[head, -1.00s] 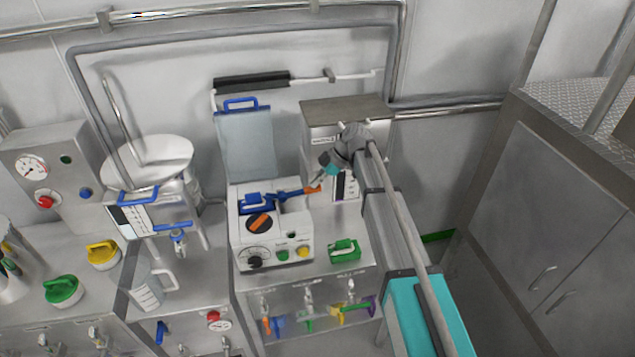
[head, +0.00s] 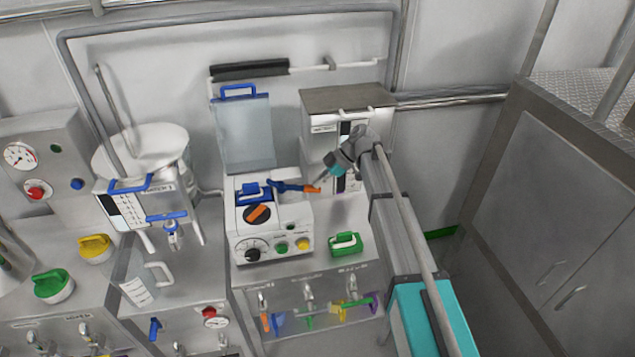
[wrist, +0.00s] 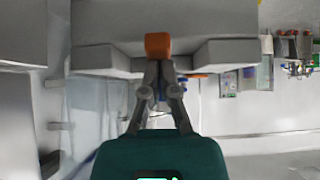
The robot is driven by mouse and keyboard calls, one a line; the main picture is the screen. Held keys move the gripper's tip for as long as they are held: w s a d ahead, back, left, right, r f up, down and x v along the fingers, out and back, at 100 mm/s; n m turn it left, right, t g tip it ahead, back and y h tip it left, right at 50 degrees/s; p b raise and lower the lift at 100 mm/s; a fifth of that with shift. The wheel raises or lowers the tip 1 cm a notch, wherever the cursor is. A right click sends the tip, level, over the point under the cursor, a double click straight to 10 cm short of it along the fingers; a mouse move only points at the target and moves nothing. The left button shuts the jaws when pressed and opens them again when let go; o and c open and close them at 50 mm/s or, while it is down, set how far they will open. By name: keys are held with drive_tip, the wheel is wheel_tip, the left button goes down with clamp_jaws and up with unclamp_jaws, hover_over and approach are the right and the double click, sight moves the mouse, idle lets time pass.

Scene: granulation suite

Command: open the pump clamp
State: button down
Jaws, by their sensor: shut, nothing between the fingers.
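The pump (head: 272,243) is a white box with a dark dial on its front and a black-and-orange knob on top. On its top is a blue clamp (head: 253,193), with a blue lever (head: 288,186) reaching right to an orange tip (head: 312,189). My gripper (head: 321,182) is shut and empty, pointing down-left at the orange tip. In the wrist view, my gripper's closed fingertips (wrist: 160,64) are right at the orange tip (wrist: 158,45), which partly covers their ends. I cannot tell whether they touch.
A grey-topped cabinet (head: 345,98) stands behind my gripper. A clear panel with a blue handle (head: 243,130) stands behind the pump. A green-handled item (head: 345,243) sits right of the pump. A white-lidded vessel (head: 140,150) is at left.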

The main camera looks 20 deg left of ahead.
drive_tip(key=shift+s+a+f+b, duration=0.1)
drive_tip(key=shift+a+f+b, duration=0.05)
drive_tip(key=shift+f+b, duration=0.75)
drive_tip(key=shift+s+a+f+b, duration=0.15)
drive_tip(key=shift+f+b, duration=0.4)
drive_tip(key=shift+f, duration=0.5)
drive_tip(key=shift+r, duration=0.1)
drive_tip(key=p+v, duration=0.3)
drive_tip(key=p, duration=0.2)
approach(317, 192)
drive_tip(key=w+d+f, duration=0.2)
drive_tip(key=w+d, duration=0.1)
drive_tip(key=w, duration=0.1)
drive_tip(key=shift+d+f, duration=0.35)
drive_tip(key=s+d+f+m+t+h, duration=0.1)
drive_tip(key=s+d+m+h, duration=0.1)
drive_tip(key=s+d+m, duration=0.5)
drive_tip(key=s+d+f+m+t+h, duration=0.2)
drive_tip(key=s+d+m, duration=0.5)
drive_tip(key=d, duration=1.1)
drive_tip(key=s+d+f+m+t+h, duration=0.2)
drive_tip(key=s+d+m, duration=0.5)
drive_tip(key=d+m, duration=0.4)
drive_tip(key=shift+d+f+h, duration=0.2)
drive_tip(key=shift+d+h, duration=0.4)
drive_tip(key=shift+d, duration=0.45)
